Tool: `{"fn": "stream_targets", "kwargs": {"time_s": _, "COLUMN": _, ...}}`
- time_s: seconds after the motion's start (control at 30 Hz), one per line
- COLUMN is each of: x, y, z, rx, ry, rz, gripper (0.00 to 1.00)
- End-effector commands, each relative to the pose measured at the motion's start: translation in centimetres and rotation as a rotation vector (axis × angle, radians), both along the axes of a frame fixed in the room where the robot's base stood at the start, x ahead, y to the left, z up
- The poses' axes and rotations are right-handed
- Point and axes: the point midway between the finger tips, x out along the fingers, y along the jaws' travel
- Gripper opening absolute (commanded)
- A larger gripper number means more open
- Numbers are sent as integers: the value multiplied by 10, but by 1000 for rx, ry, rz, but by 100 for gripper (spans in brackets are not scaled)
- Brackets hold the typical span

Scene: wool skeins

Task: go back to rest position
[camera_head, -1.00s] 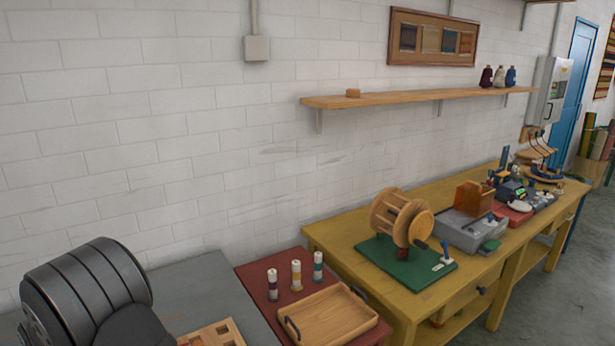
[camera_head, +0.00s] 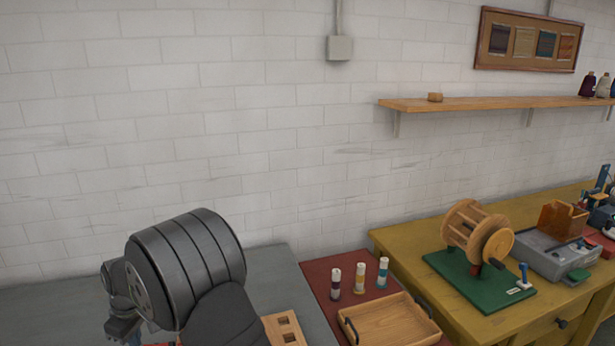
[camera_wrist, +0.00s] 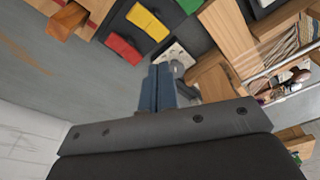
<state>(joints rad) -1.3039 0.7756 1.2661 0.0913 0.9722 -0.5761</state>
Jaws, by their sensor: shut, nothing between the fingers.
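My gripper (camera_wrist: 158,88) shows in the wrist view as two blue-grey fingers pressed together, with nothing between them. It hangs above a grey surface (camera_wrist: 30,75), apart from the things below. In the head view my arm's dark rounded link stands at the lower left, and the fingertips are not clearly visible there.
In the wrist view, a red block (camera_wrist: 124,50), a yellow block (camera_wrist: 148,22) and wooden pieces lie near the fingers. In the head view, a wooden tray (camera_head: 345,327) and several spools (camera_head: 359,278) sit on a red surface (camera_head: 318,272). A wooden winder (camera_head: 467,225) stands on the yellow table (camera_head: 400,245).

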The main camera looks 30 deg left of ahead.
Motion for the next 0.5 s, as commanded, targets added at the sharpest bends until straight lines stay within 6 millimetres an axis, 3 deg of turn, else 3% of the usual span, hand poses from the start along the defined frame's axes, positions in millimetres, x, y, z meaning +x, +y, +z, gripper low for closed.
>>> {"fn": "stream_targets", "kwargs": {"time_s": 0.3, "x": 14, "y": -10, "z": 36, "rx": -13, "ry": -12, "rz": 200, "gripper": 0}}
{"fn": "stream_targets", "kwargs": {"time_s": 0.5, "x": 19, "y": -14, "z": 47, "rx": -20, "ry": -14, "rz": 280, "gripper": 0}}
